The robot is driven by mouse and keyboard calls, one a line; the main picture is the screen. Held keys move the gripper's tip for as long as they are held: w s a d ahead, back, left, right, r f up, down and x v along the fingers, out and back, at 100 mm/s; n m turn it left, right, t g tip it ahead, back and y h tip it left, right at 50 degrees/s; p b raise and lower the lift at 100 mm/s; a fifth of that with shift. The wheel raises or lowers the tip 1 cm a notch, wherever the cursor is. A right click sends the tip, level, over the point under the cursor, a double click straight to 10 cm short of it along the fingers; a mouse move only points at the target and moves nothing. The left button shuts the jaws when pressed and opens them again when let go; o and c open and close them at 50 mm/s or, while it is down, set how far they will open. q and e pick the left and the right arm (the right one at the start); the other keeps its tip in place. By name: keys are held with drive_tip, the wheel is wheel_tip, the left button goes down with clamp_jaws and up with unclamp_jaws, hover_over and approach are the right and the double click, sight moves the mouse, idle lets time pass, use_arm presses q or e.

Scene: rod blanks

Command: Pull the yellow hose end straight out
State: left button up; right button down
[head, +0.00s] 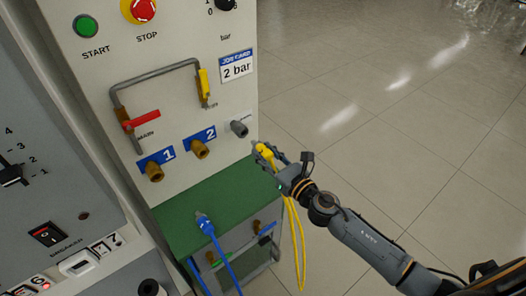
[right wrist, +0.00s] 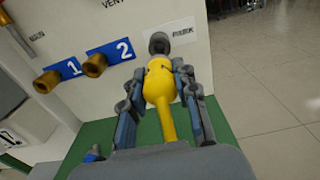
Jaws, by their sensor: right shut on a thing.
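The yellow hose end (head: 265,151) is in my right gripper (head: 274,160), in front of the panel's right side. The wrist view shows the yellow hose end (right wrist: 158,82) between the two fingers of my right gripper (right wrist: 160,80), which are shut on it. Its yellow hose (head: 295,235) hangs down from the gripper. A grey port (head: 239,129) sticks out of the panel just beyond the tip. In the head view a small gap seems to show between tip and port. In the wrist view the grey port (right wrist: 159,43) lines up behind the hose end. My left gripper is not in view.
Brass ports 1 (head: 155,172) and 2 (head: 200,150) sit left of the grey port. A red-handled valve (head: 140,119) and a yellow-handled valve (head: 203,84) are above. Open floor lies to the right.

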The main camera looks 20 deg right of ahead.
drive_tip(key=shift+b+v, duration=0.4)
drive_tip(key=shift+v, duration=2)
